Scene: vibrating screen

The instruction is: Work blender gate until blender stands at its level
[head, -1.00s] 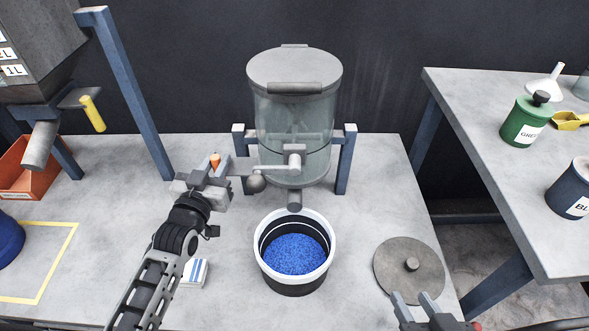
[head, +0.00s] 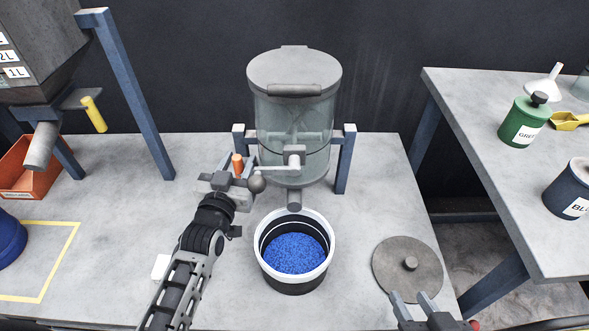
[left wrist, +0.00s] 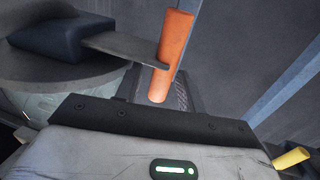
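The blender (head: 292,110) is a clear grey-lidded vessel on a blue stand, with paddles inside; I make out no coloured fill in it. Its spout (head: 294,199) points down over a white-rimmed bucket (head: 272,271) holding blue granules (head: 294,253). An orange gate handle (head: 238,162) stands upright at the blender's left; it also shows on a flat grey lever in the left wrist view (left wrist: 172,50). My right gripper (head: 415,300) is open and empty at the lower right.
A crank with a ball knob (head: 257,184) sits close to my left gripper. A round grey lid (head: 395,275) lies right of the bucket. A grey hopper with a yellow handle (head: 94,114) stands at left. The right table (head: 490,130) holds jars.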

